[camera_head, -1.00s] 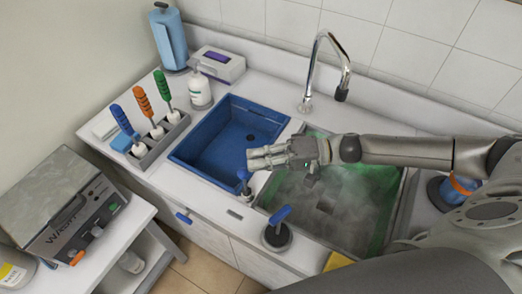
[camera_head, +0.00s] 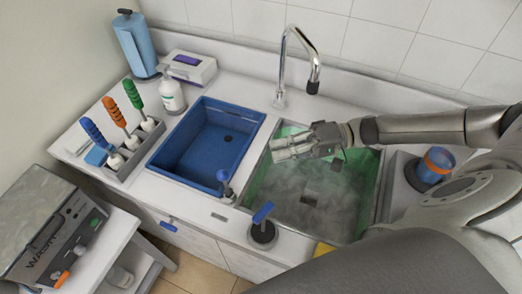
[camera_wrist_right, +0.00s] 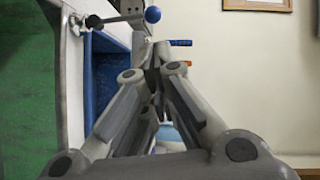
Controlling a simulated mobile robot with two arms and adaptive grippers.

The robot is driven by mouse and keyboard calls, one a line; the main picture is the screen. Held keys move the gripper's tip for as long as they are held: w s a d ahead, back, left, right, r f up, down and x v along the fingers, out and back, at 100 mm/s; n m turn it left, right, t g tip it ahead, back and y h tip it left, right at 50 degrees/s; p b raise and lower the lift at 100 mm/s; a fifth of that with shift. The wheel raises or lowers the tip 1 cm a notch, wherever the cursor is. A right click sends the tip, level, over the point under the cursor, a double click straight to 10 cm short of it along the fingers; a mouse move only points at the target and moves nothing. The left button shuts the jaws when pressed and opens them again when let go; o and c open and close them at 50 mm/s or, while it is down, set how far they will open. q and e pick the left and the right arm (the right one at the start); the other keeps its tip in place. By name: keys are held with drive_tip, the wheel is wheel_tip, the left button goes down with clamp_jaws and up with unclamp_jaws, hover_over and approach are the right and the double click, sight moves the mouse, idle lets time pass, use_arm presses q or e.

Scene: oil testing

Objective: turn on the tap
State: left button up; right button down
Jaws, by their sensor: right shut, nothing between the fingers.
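The chrome gooseneck tap (camera_head: 300,60) stands behind the two basins, its spout hanging over the sink side. A small blue-knobbed lever (camera_head: 224,177) stands upright on the front ledge by the divider. A blue-knobbed lever (camera_wrist_right: 152,14) also shows at the top of the right wrist view. A second blue handle (camera_head: 263,212) sits on a dark round base at the front edge. My right gripper (camera_head: 276,150) is shut and empty above the left part of the steamy sink, apart from the tap and levers. Its closed fingers (camera_wrist_right: 152,58) fill the middle of the wrist view. My left gripper is not in view.
The steaming green-walled sink (camera_head: 375,195) lies under my right arm. The empty blue basin (camera_head: 170,165) is left of it. A rack (camera_head: 125,165) with coloured-handled tools, a white bottle (camera_head: 171,96) and a tissue box (camera_head: 190,67) stand left. A blue-and-orange container (camera_head: 434,166) is at right.

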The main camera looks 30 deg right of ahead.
drive_tip(key=shift+s+d+r, duration=0.1)
drive_tip(key=shift+s+d, duration=0.1)
drive_tip(key=shift+d, duration=0.3)
drive_tip(key=w+f+m+t+b, duration=0.1)
drive_tip(key=b, duration=0.2)
drive_tip(key=w+f+m+t+b, duration=0.1)
drive_tip(key=f+m+b, duration=0.1)
drive_tip(key=b, duration=0.1)
drive_tip(key=w+f+m+t+b, duration=0.1)
drive_tip(key=b, duration=0.2)
drive_tip(key=shift+w+d+f+m+y, duration=0.15)
drive_tip(key=shift+d+f+m+y, duration=0.05)
drive_tip(key=shift+m+y, duration=0.2)
